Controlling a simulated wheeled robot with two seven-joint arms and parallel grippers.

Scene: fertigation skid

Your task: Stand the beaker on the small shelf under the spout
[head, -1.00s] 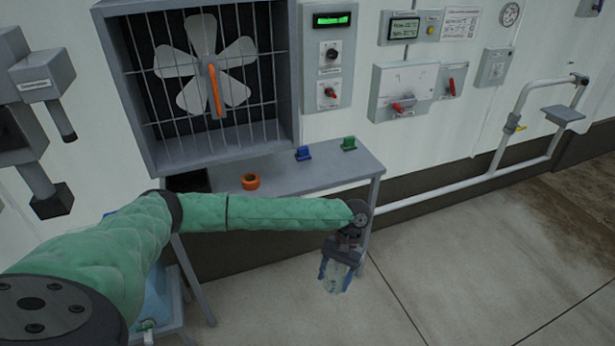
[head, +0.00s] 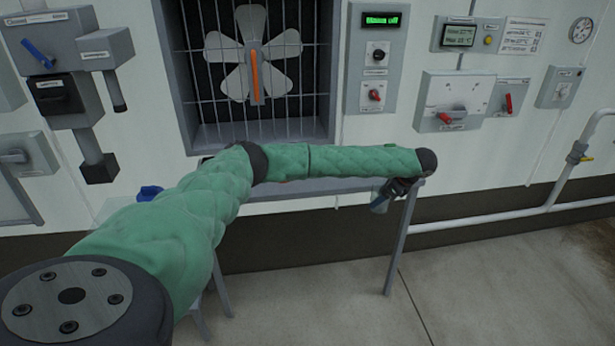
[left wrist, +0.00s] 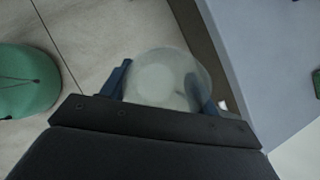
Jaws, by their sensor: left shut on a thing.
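My left gripper (head: 383,198) is shut on the clear beaker (head: 377,204) near the grey table's right front corner. My wrist partly hides both in the head view. In the left wrist view, the round translucent beaker (left wrist: 160,75) sits between the two blue fingers of my left gripper (left wrist: 162,88), with floor beyond it and the table's edge to its right. I cannot make out the small shelf or the spout for certain in the views now. My right gripper is not in view.
The grey table (head: 325,186) stands under the caged fan (head: 253,68), mostly behind my left arm. A white pipe with a yellow valve (head: 578,155) runs along the wall at right. Dark grey wall units (head: 70,95) are at left. The floor at right is clear.

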